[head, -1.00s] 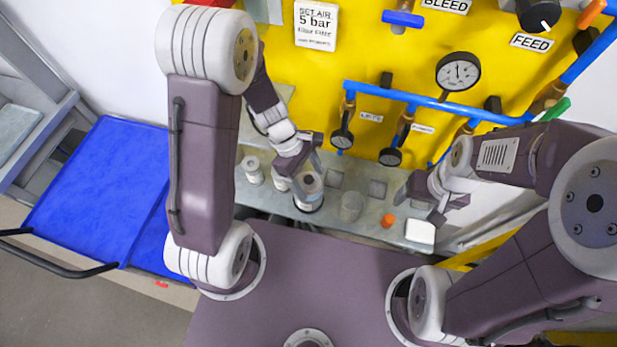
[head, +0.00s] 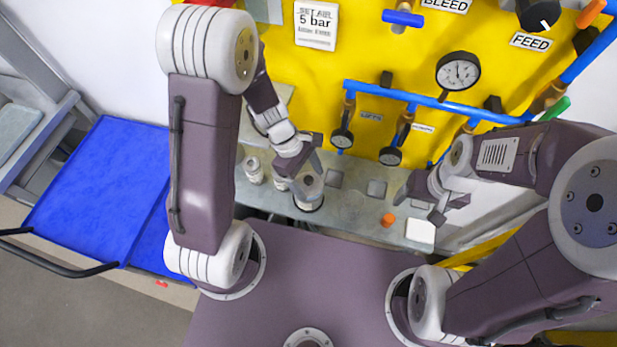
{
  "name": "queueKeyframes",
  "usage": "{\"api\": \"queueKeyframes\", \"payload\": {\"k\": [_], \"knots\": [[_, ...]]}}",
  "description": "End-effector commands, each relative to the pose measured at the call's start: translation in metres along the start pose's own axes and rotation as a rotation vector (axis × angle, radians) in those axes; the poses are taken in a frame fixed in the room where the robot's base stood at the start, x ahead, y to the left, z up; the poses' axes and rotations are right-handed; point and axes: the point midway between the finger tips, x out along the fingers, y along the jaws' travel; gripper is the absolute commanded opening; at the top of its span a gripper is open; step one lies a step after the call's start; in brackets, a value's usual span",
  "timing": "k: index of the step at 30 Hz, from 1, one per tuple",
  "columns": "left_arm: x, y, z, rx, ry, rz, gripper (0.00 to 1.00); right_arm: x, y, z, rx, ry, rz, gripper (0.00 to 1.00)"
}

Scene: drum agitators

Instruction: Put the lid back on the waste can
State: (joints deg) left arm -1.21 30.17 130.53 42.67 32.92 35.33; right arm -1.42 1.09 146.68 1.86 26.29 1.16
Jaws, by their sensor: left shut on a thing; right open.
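A pale round can with a dark base ring (head: 309,203) stands on the grey bench, in the middle of the head view. It looks like the waste can, but its label is too small to read. My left gripper (head: 307,178) reaches down from the upper left and is shut at the top of this can, on a pale round thing. I cannot tell whether that is the lid or the can's own rim, because the fingers hide part of it. My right gripper (head: 436,208) is open and empty above the bench's right part, apart from the can.
Small pale jars (head: 253,169) stand left of the can, close to my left gripper. Gauges (head: 390,156) and blue pipes (head: 440,101) line the yellow wall behind.

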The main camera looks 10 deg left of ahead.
Motion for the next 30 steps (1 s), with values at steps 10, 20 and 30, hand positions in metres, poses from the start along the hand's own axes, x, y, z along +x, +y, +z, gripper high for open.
{"api": "queueKeyframes", "payload": {"k": [10,20,30], "knots": [[0.0005,-0.0001,-0.0002,0.000,0.000,0.000,0.34,0.0002,0.0000,0.0000,0.000,0.000,0.000,0.76],[0.0010,0.0000,-0.0004,0.000,0.000,0.000,0.34,-0.0006,0.0000,-0.0001,0.000,0.000,0.000,0.76],[0.0009,0.0000,-0.0004,0.000,0.000,0.000,0.98,-0.0006,0.0000,-0.0001,0.000,0.000,0.000,0.76]]}}
